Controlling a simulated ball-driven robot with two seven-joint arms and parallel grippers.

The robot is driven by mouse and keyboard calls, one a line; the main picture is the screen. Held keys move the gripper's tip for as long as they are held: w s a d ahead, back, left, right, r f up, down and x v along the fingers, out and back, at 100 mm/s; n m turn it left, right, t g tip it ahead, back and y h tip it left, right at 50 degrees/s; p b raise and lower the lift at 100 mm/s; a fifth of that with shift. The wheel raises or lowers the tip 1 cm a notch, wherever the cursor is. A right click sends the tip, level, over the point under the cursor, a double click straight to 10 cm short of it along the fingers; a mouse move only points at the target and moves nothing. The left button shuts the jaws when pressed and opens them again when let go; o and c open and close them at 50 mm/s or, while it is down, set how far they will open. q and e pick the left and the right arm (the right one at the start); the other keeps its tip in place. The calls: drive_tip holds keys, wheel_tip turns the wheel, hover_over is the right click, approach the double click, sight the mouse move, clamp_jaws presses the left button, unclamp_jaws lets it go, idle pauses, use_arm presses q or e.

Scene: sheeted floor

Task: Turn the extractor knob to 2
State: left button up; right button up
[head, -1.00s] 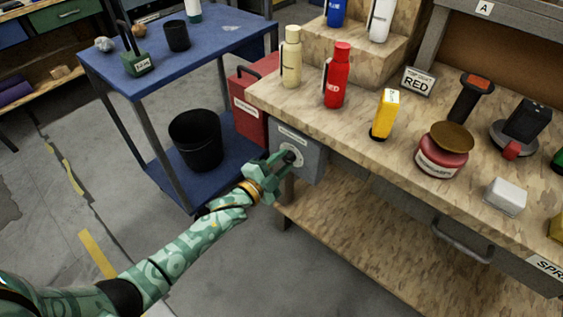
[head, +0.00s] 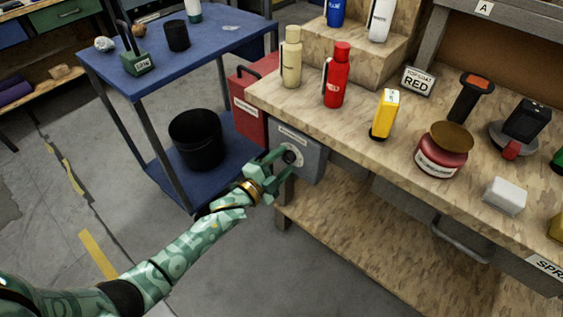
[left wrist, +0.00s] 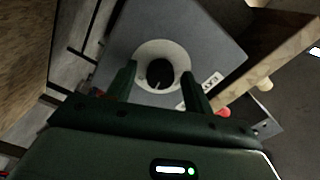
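The extractor box (head: 312,165) is a grey box under the left end of the bench top. Its dark round knob (head: 291,157) sits on a pale dial plate on the front. My left gripper (head: 284,162) is open right in front of the knob, one finger to each side. In the left wrist view, the knob (left wrist: 159,73) shows on its pale disc (left wrist: 173,50) between the spread fingers, with gaps on both sides. The dial's marks and the knob's setting are too small to read. My right gripper is out of view.
The wooden bench top (head: 330,120) overhangs the box and holds bottles and a red jar (head: 441,160). A red case (head: 249,110) stands left of the box. A blue cart (head: 130,95) with a black bin (head: 196,140) is farther left. Open floor lies below my arm.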

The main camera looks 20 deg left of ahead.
use_arm(q)
drive_tip(key=shift+s+a, duration=0.1)
drive_tip(key=shift+s, duration=0.25)
drive_tip(key=p+v, duration=0.4)
drive_tip(key=v, duration=1.1)
drive_tip(key=shift+s+p, duration=0.25)
drive_tip(key=shift+p, duration=0.05)
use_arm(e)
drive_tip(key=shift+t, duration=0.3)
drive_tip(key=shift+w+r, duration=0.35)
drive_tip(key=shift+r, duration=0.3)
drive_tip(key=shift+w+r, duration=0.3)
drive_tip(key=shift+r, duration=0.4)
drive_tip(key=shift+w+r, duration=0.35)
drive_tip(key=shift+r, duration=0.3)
use_arm(q)
drive_tip(key=shift+a, duration=0.15)
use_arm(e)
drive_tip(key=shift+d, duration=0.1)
